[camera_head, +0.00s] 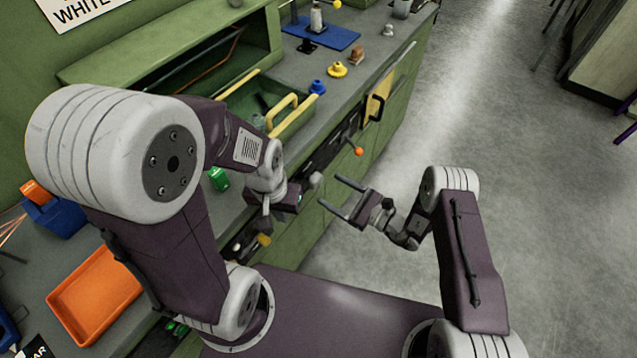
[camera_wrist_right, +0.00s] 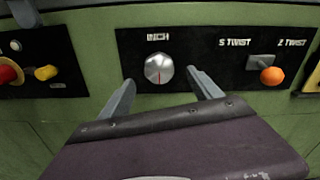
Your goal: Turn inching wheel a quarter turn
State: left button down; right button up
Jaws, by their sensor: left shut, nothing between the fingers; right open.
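The inching wheel (camera_wrist_right: 158,67) is a silvery faceted knob under the label INCH on a black panel. A thin red mark shows on its lower half. In the head view it is the small pale knob (camera_head: 316,180) on the cabinet front. My right gripper (camera_wrist_right: 160,77) is open, with one finger on either side below the wheel; contact cannot be told. In the head view my right gripper (camera_head: 329,190) points left at the cabinet front. My left gripper (camera_head: 267,220) is shut and empty, close to the counter's front edge.
Right of the wheel, an orange-knobbed lever (camera_wrist_right: 272,75) sits by the S TWIST and Z TWIST labels. A red knob (camera_wrist_right: 8,73) and a yellow knob (camera_wrist_right: 46,72) are on the left panel. An orange tray (camera_head: 95,295) lies on the counter.

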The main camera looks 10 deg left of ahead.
aim_at(319, 184)
jog(key=x, duration=0.6)
jog(key=shift+a, duration=0.1)
jog(key=c, duration=1.4)
jog(key=shift+o, duration=0.2)
jog(key=m+b, duration=0.1)
jog(key=m, duration=0.3)
jog(key=shift+s, duration=0.1)
jog(key=m, duration=0.5)
jog(key=shift+m+b, duration=0.3)
jog(key=shift+b, duration=0.05)
jog(key=m, duration=0.4)
jog(key=shift+m, duration=2.6)
